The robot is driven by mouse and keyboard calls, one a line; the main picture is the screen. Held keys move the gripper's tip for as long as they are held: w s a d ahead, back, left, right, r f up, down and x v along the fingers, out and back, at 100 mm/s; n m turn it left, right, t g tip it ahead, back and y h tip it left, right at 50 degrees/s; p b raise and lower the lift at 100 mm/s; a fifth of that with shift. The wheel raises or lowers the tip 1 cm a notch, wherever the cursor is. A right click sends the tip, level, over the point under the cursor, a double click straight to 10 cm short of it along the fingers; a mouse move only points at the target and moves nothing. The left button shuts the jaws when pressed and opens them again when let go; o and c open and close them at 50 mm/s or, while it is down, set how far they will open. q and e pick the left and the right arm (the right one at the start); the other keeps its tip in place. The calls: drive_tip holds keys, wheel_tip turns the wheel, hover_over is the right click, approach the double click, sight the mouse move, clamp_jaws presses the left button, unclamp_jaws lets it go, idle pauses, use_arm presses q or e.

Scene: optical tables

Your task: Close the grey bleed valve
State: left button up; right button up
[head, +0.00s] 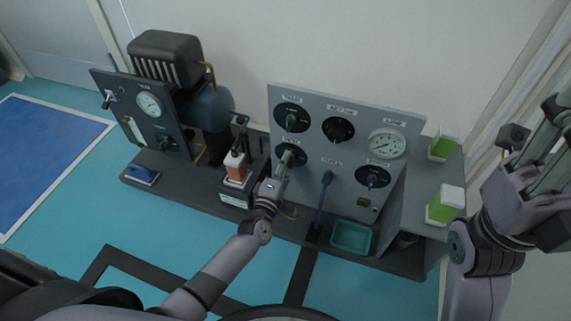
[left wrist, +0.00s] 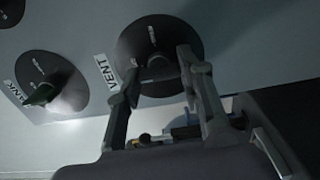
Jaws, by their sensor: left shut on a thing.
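The grey bleed valve appears to be the dark knob labelled VENT (left wrist: 152,58) on a round black dial, in the left wrist view. In the head view its dial (head: 298,147) is at the lower left of the upright grey panel (head: 350,118), mostly behind my left gripper (head: 284,163). My left gripper's two fingers (left wrist: 158,78) reach to the knob in the left wrist view and are shut on it. The handle's exact angle is hard to tell. My right gripper (head: 548,150) is at the right edge, away from the panel; its opening is unclear.
A gauge (head: 387,144), blue lever (head: 325,185) and teal tray (head: 351,237) are near. A compressor (head: 165,58) stands left.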

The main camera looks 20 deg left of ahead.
idle(0.3)
use_arm(q)
drive_tip(key=o, duration=1.2)
drive_tip(key=shift+c, duration=0.2)
drive_tip(key=s, duration=1.2)
drive_tip(key=shift+a, duration=0.2)
